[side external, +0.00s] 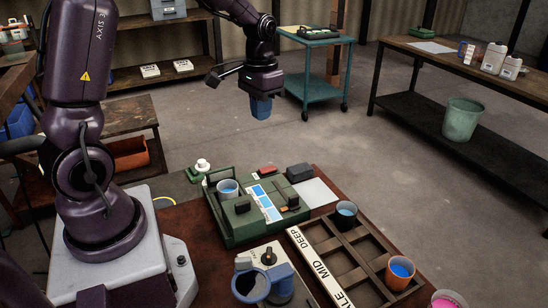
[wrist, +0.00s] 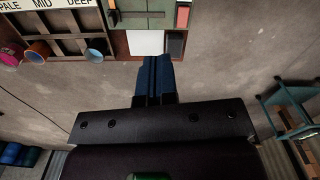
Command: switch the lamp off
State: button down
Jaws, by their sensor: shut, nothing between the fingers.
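My gripper (side external: 261,107) has blue fingers, pointing down and closed together with nothing between them. It hangs in the air above and behind the bench, apart from everything on it. In the wrist view the closed fingers (wrist: 154,72) show below a white square plate (wrist: 145,42). A green apparatus (side external: 240,228) on the bench holds a cup of blue liquid, a strip of blue swatches and dark levers. A black block (side external: 298,172) and a red piece (side external: 267,170) sit at its far side. I cannot tell which part is the lamp or its switch, nor whether it is lit.
A wooden rack (side external: 330,248) marked MID and DEEP holds cups at the bench's right. A grey-blue device (side external: 268,258) with a dark round opening stands at the front. A teal cart (side external: 316,62) stands behind; the floor between is clear.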

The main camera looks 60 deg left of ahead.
send_over(268, 170)
notch_tip(268, 170, down, 5)
jog(key=shift+w+a+r+m, duration=0.25)
jog(key=shift+w+a+m, duration=0.15)
jog(key=shift+w+m, duration=0.2)
jog(key=shift+w+a+r+m, duration=0.25)
jog(key=shift+w+a+m, duration=0.1)
jog(key=shift+w+m, duration=0.25)
notch_tip(268, 170, down, 14)
jog(key=shift+f, duration=0.1)
